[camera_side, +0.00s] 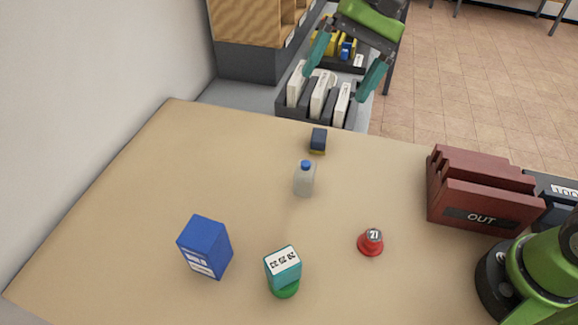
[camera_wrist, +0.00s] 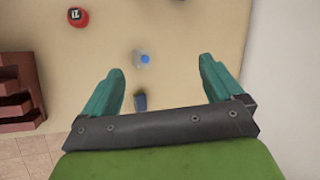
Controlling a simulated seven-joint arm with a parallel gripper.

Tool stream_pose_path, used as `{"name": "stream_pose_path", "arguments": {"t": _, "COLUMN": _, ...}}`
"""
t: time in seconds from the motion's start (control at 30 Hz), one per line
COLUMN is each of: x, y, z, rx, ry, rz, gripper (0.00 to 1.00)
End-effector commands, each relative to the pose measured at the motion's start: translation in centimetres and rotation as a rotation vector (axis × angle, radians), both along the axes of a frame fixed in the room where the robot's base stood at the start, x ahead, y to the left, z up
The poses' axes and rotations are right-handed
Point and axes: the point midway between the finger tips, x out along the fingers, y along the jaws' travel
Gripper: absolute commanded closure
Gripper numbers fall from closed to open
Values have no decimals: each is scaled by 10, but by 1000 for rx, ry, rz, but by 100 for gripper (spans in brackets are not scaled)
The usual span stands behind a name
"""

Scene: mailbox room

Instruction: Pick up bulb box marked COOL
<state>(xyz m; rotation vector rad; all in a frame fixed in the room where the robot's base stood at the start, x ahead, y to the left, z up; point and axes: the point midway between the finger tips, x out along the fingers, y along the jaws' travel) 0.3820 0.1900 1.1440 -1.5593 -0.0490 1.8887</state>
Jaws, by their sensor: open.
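I cannot read the word COOL on anything in view. A blue box (camera_side: 205,247) with a white label stands on the table at the left front; its print is too small to read. A small dark blue block (camera_side: 318,138) with a yellowish lower edge sits near the table's far edge; it also shows in the wrist view (camera_wrist: 140,102), low between the fingers. White boxes (camera_side: 321,95) stand in a dark divided rack beyond the table, their marks unreadable. My gripper (camera_side: 335,85) is open and empty, in front of that rack in the side view; its teal fingers also show in the wrist view (camera_wrist: 161,66).
A clear bottle with a blue cap (camera_side: 304,180) stands mid-table. A teal number block on a green base (camera_side: 283,272) and a red round piece (camera_side: 370,243) are nearer the front. A dark red OUT tray (camera_side: 484,193) stands right.

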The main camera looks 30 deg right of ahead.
Motion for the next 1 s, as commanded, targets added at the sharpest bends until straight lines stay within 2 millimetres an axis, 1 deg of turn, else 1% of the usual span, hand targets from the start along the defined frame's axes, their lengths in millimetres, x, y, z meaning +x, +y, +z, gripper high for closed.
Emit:
{"name": "stream_pose_path", "arguments": {"t": 0.03, "x": 12, "y": 15, "z": -9, "rx": 29, "ry": 67, "rz": 8, "gripper": 6}}
{"name": "stream_pose_path", "arguments": {"t": 0.2, "x": 40, "y": 63, "z": -35, "rx": 134, "ry": 293, "rz": 24, "gripper": 6}}
{"name": "stream_pose_path", "arguments": {"t": 0.3, "x": 52, "y": 88, "z": -54, "rx": 192, "ry": 429, "rz": 32, "gripper": 6}}
{"name": "stream_pose_path", "arguments": {"t": 0.37, "x": 58, "y": 102, "z": -67, "rx": 229, "ry": 511, "rz": 35, "gripper": 6}}
{"name": "stream_pose_path", "arguments": {"t": 0.5, "x": 67, "y": 128, "z": -99, "rx": 309, "ry": 706, "rz": 38, "gripper": 6}}
{"name": "stream_pose_path", "arguments": {"t": 0.63, "x": 71, "y": 145, "z": -132, "rx": 379, "ry": 886, "rz": 37, "gripper": 6}}
{"name": "stream_pose_path", "arguments": {"t": 0.7, "x": 71, "y": 150, "z": -149, "rx": 413, "ry": 972, "rz": 33, "gripper": 6}}
{"name": "stream_pose_path", "arguments": {"t": 0.8, "x": 69, "y": 154, "z": -168, "rx": 450, "ry": 1074, "rz": 29, "gripper": 6}}
{"name": "stream_pose_path", "arguments": {"t": 0.9, "x": 67, "y": 155, "z": -182, "rx": 476, "ry": 1143, "rz": 24, "gripper": 6}}
{"name": "stream_pose_path", "arguments": {"t": 1.0, "x": 66, "y": 155, "z": -188, "rx": 491, "ry": 1178, "rz": 22, "gripper": 6}}
